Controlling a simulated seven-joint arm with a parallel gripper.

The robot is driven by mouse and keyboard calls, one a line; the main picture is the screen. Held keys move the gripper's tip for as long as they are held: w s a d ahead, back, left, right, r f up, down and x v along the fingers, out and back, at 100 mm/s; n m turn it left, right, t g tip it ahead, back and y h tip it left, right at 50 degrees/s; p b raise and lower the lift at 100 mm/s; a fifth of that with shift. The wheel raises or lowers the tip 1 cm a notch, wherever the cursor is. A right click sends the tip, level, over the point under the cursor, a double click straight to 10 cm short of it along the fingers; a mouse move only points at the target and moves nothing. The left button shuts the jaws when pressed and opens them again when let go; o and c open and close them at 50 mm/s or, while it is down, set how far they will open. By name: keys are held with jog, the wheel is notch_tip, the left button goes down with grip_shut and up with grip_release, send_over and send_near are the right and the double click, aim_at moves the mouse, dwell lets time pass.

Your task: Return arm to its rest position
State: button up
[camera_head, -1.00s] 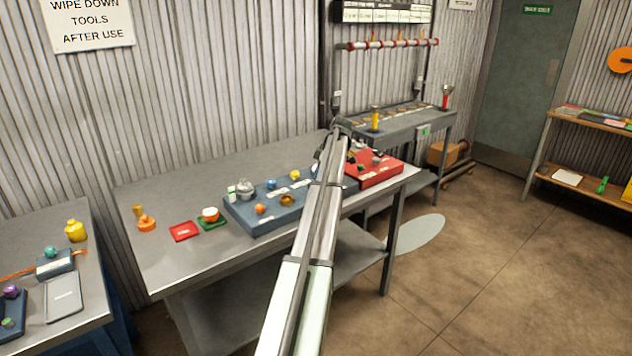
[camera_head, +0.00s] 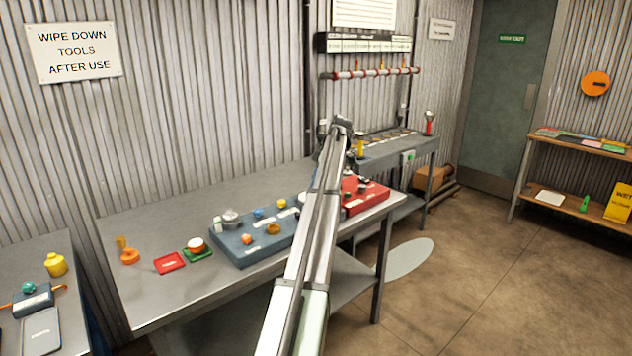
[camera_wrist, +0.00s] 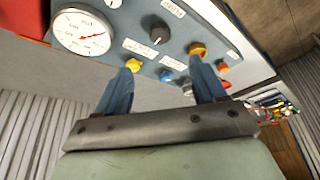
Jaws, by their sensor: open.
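My gripper (camera_wrist: 162,83) shows in the wrist view with its two blue fingers spread apart and nothing between them. Past the fingers is a blue-grey panel (camera_wrist: 188,35) with a round white gauge (camera_wrist: 83,28), a dark knob (camera_wrist: 159,33) and several coloured knobs. The fingers look apart from the panel, though the gap is hard to judge. In the head view my arm stretches from the bottom centre up over the right part of the workbench (camera_head: 170,297); the fingertips are too small to make out there.
A blue box (camera_head: 243,254) with knobs and a red box (camera_head: 364,199) sit on the workbench, close to my arm. A red tray (camera_head: 169,263) and a green tray (camera_head: 205,254) lie further left. A wooden shelf (camera_head: 580,147) stands at right. The floor between is mostly clear.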

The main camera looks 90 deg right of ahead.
dwell(0.3)
